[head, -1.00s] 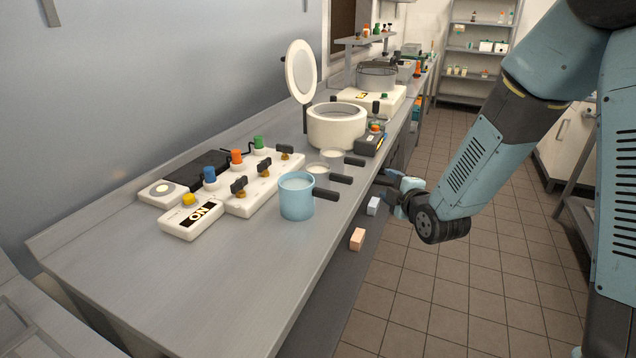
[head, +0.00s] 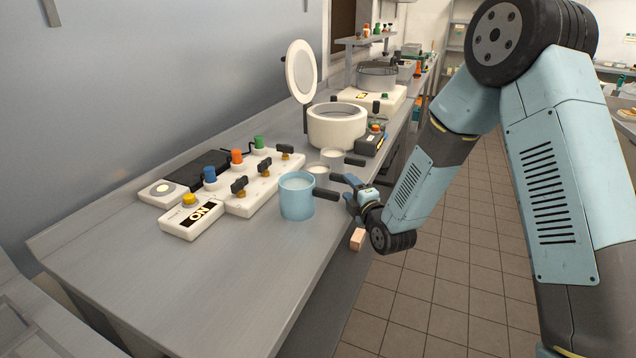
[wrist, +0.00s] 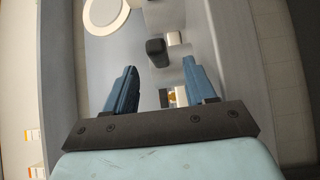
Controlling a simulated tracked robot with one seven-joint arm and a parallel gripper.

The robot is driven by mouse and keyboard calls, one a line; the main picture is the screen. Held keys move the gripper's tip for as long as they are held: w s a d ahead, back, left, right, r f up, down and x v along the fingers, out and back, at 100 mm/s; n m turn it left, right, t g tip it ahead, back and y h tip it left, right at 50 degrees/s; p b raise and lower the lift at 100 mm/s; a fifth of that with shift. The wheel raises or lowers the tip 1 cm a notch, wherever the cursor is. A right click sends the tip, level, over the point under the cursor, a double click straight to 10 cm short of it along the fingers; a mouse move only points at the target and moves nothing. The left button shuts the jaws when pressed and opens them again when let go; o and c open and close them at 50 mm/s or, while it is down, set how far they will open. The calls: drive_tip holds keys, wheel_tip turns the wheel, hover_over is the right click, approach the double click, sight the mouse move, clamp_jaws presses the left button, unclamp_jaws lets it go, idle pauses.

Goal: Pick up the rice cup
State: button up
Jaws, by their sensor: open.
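Two small pale cups with dark handles stand on the steel counter (head: 130,275) in the head view: a rear one (head: 332,157) and a front one (head: 317,170). Both seem to hold something white; I cannot tell which is the rice cup. My gripper (head: 347,187) is open at the counter's right edge, close to the handles of the front cup and a blue pot (head: 297,197). In the wrist view, my open gripper (wrist: 160,82) has nothing clearly between its fingertips. A dark block-like shape (wrist: 156,50), perhaps a handle, lies just beyond them.
A white round cooker (head: 336,128) with a raised lid (head: 301,72) stands behind the cups. White control boxes (head: 192,220) with coloured knobs are to the left. A small tan block (head: 357,239) shows by the counter's edge. The front counter is clear.

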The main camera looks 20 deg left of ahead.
sight(341, 181)
drive_tip(key=shift+x, duration=3.2)
drive_tip(key=shift+s+a, duration=0.15)
clamp_jaws()
